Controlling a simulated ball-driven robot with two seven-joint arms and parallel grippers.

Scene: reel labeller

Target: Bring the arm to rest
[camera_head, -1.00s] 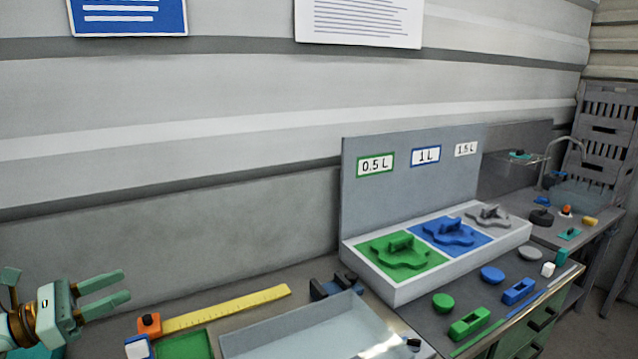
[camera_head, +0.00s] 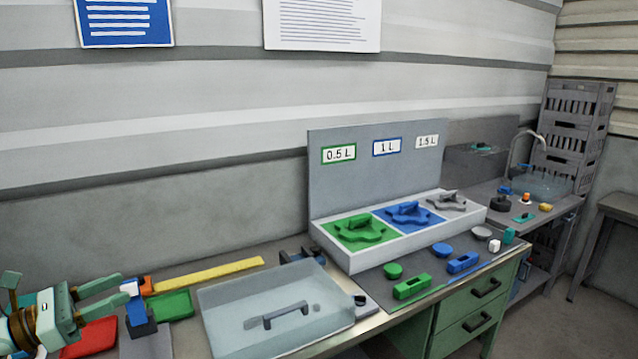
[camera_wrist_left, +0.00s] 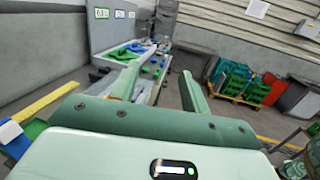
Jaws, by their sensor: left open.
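My left gripper (camera_head: 100,291) is at the lower left of the head view, its two green fingers apart and pointing right. Nothing is between the fingers. It hangs at the left end of the bench, near a red tray (camera_head: 90,337) and a blue and white device (camera_head: 136,308). In the left wrist view the open fingers (camera_wrist_left: 160,85) point away over the bench toward the volume-label panel (camera_wrist_left: 115,28). My right gripper is not in view.
A clear box (camera_head: 275,312) with a grey handle stands on the bench. Beside it are a green tray (camera_head: 172,305) and a yellow ruler (camera_head: 208,270). A white holder (camera_head: 345,258) with green, blue and grey shapes stands farther right. Stacked crates (camera_head: 575,130) stand at the far right.

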